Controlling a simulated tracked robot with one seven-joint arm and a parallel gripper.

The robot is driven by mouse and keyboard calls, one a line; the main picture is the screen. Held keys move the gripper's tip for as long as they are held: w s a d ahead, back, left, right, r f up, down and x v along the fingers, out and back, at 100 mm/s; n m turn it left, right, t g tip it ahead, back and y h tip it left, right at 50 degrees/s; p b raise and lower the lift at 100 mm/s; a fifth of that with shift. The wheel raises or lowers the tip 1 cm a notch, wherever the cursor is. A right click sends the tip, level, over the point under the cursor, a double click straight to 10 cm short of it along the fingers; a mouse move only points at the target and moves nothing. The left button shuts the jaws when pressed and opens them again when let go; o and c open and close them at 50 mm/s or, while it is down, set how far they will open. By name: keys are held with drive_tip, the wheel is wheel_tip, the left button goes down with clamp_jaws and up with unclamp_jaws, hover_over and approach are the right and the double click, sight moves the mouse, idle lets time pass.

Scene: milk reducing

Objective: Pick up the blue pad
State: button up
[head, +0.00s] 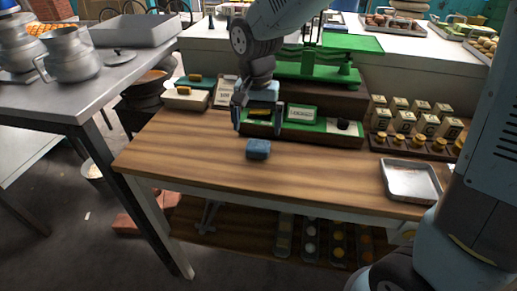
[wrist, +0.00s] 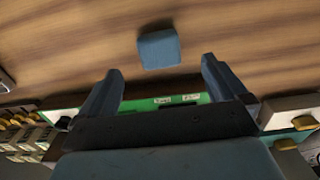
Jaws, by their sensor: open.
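The blue pad (head: 258,149) is a small blue-grey block lying on the wooden table (head: 190,150), near its middle. It also shows in the wrist view (wrist: 159,48), ahead of the fingertips and roughly between their lines. My gripper (head: 258,128) is open and empty, pointing down above the table, just behind the pad in the head view. In the wrist view its two fingers (wrist: 162,72) are spread wide with the pad beyond them, apart from both. Nothing hides the pad in either view.
A green-topped tray (head: 315,133) with small items stands behind the gripper, below a green scale (head: 315,65). Several cream blocks (head: 400,105) and a metal tray (head: 410,180) are at the right. Boxes (head: 185,98) stand at the back left. The table's front is clear.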

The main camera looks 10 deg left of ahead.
sight(258, 144)
drive_tip(key=shift+w+d+f, duration=0.1)
drive_tip(key=shift+w+f, duration=0.05)
drive_tip(key=shift+f, duration=1.85)
drive_tip(key=shift+w+d+f, duration=0.1)
drive_tip(key=shift+w+f, duration=0.05)
drive_tip(key=shift+f, duration=1.85)
drive_tip(key=shift+c, duration=0.4)
drive_tip(key=c, duration=1)
drive_tip(key=shift+o, duration=0.2)
drive_tip(key=shift+r, duration=0.2)
